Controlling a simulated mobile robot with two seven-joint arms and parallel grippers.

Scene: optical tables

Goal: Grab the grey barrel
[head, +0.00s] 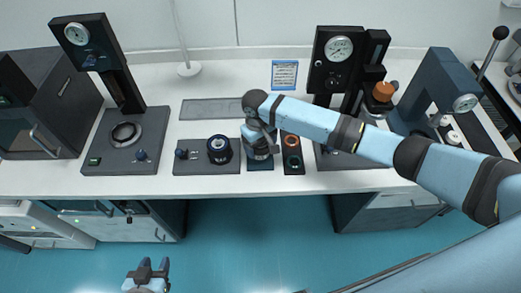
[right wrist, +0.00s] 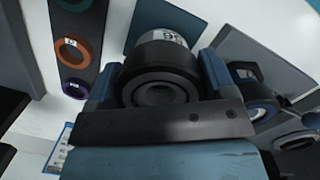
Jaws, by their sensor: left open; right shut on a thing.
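The grey barrel (right wrist: 158,88), with a black round end and a pale lettered side, sits between the two blue fingers of my right gripper (right wrist: 160,75) in the right wrist view. The right gripper is shut on it. In the head view this gripper (head: 259,146) is over the small dark blue pad (head: 261,165) near the table's front, and the arm hides much of the barrel. I cannot tell whether the barrel touches the pad. My left gripper (head: 147,273) is open and empty, low in front of the table.
Left of the pad is a grey plate with a black ringed part (head: 219,149). Right of it stands a dark strip with coloured rings (head: 292,153). Gauge presses (head: 338,75) stand behind and at the far left (head: 100,60). The table's front edge is mostly clear.

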